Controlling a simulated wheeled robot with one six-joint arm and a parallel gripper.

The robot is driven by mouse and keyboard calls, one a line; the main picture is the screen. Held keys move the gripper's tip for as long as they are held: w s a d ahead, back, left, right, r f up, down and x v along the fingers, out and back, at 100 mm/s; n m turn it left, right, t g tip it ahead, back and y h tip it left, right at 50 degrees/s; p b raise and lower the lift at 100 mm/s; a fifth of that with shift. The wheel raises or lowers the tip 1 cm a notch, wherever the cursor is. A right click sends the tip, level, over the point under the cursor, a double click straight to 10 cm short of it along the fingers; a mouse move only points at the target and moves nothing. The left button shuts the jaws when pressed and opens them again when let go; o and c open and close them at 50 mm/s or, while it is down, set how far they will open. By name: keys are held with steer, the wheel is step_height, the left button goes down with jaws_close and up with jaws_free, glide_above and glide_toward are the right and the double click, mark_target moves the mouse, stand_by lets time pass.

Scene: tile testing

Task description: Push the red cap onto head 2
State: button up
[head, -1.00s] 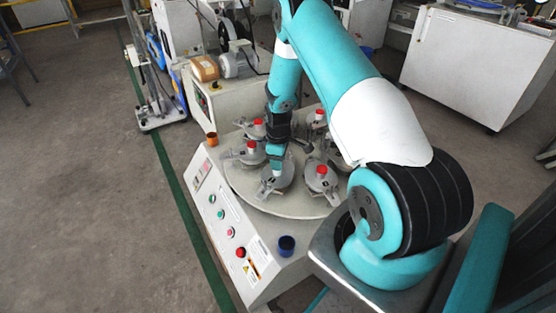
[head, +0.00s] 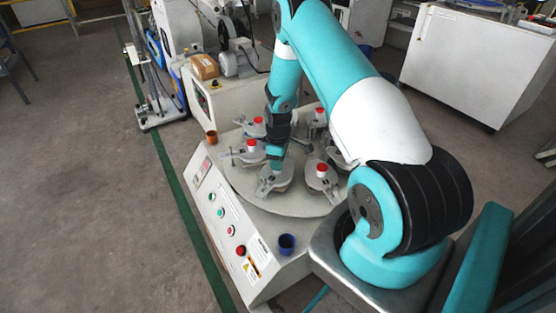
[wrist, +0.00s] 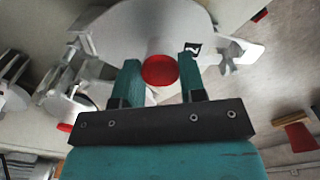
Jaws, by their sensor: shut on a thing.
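The red cap (wrist: 160,71) sits between my gripper's two teal fingers (wrist: 158,78) in the wrist view. It is at the end of a pale cylinder on a round grey head (wrist: 125,35). My gripper is shut on the red cap. I cannot tell how far the cap is seated.
Neighbouring heads with red caps (head: 321,169) (head: 251,144) stand close around on the round turntable (head: 285,207). A blue cup (head: 287,242) stands at the machine's front corner, an orange-brown cup (head: 211,138) at its left. The control panel (head: 226,222) faces front left.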

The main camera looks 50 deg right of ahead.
steer(key=shift+f, duration=0.1)
stand_by(0.3)
steer(key=o, duration=1.4)
steer(key=shift+o, duration=0.2)
steer(key=shift+r+p, duration=2.95)
steer(key=shift+r, duration=0.6)
jaws_close()
